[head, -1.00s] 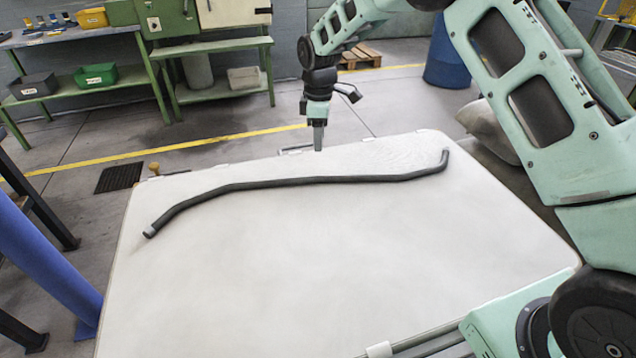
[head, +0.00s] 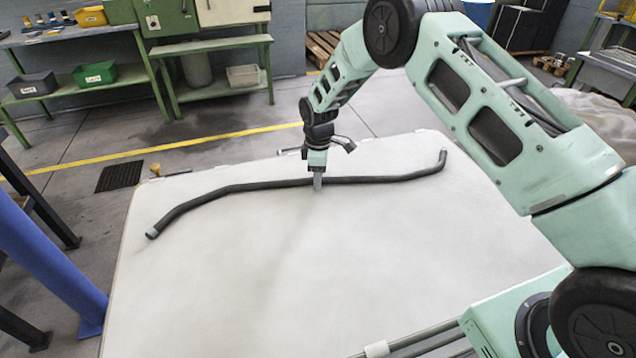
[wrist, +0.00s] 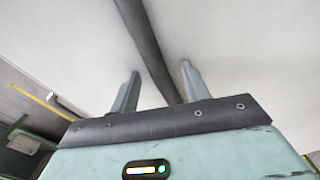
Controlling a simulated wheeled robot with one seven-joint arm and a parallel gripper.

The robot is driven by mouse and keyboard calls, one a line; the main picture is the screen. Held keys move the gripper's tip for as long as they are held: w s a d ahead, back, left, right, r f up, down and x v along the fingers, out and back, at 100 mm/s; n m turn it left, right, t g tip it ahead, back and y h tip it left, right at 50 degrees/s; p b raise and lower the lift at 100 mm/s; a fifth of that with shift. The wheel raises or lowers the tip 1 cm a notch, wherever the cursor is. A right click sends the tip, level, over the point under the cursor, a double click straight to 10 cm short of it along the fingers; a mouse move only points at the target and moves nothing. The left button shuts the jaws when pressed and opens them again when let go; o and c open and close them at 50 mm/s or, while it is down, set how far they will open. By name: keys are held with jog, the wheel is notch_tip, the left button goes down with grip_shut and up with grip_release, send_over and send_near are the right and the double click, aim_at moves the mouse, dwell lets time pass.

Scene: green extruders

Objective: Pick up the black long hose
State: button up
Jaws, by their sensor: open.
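The black long hose (head: 250,187) lies across the far part of the white table (head: 290,270), bent near both ends. Its left end points toward the front left and its right end turns up at the far right. My gripper (head: 318,183) points down at the middle of the hose. In the wrist view, my gripper (wrist: 158,85) is open, with one finger on each side of the hose (wrist: 147,45). The hose runs between the fingers. I cannot tell whether either finger touches it.
A small wooden-handled tool (head: 156,170) lies at the table's far left edge. Another hose or tube (head: 420,338) is at the near right edge. A green workbench (head: 215,62) stands behind. The table's middle and front are clear.

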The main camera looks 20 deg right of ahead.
grip_shut()
jog(key=shift+r, duration=0.15)
